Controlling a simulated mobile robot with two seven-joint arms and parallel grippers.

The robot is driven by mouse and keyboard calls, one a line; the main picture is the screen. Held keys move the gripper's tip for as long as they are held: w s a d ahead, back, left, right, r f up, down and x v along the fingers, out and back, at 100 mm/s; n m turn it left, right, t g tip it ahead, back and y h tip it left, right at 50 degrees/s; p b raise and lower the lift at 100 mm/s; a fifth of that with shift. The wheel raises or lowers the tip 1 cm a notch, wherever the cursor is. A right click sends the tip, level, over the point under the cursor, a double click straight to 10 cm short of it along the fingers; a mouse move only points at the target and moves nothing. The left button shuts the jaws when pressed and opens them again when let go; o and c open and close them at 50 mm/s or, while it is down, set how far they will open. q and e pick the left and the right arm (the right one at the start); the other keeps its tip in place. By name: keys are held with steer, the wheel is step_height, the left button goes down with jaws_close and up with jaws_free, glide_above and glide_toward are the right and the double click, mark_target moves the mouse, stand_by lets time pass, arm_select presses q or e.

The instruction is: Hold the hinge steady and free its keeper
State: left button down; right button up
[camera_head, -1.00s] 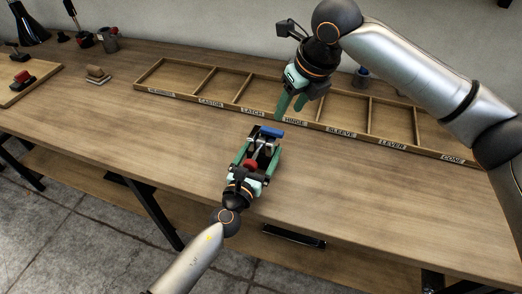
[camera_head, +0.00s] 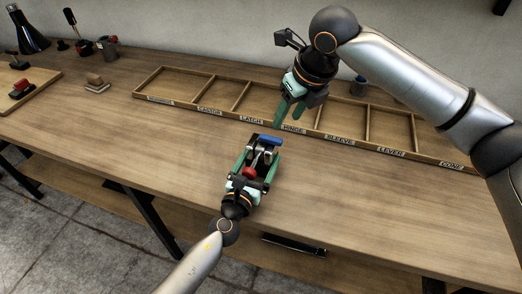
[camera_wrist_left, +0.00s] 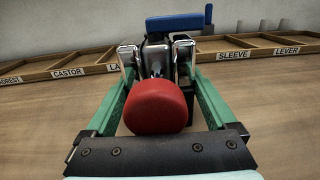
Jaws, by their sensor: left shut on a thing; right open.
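The hinge (camera_wrist_left: 155,62) shows as a dark and shiny metal piece with a round red knob (camera_wrist_left: 154,107) toward me and a blue bar (camera_wrist_left: 178,22) at its far end. I cannot tell which part is the keeper. My left gripper (camera_head: 261,159) is shut on the hinge, with a green finger on each side of it, above the bench. In the head view the red knob (camera_head: 249,173) lies between the fingers and the blue bar (camera_head: 270,140) just beyond the tips. My right gripper (camera_head: 289,112) is open and empty, pointing down, up and right of the hinge and apart from it.
A long wooden tray (camera_head: 294,129) with labelled compartments runs behind the hinge; those I can see look empty. A stamp-like block (camera_head: 96,85) and a board with a red-topped tool (camera_head: 22,86) are at the left. The bench (camera_head: 380,205) is clear at front right.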

steer(key=shift+o, duration=0.2)
steer(key=w+d+f+m+t+y, duration=0.15)
steer(key=w+m+t, duration=0.25)
steer(key=w+m, duration=0.4)
steer(key=w+d+m+t+y, duration=0.2)
steer(key=w+d+m+t, duration=0.15)
steer(key=w+m, duration=0.45)
steer(key=m+g+y, duration=0.4)
steer(key=m+y, duration=0.7)
steer(key=m, duration=0.2)
glide_toward(276, 139)
steer(key=x, duration=1)
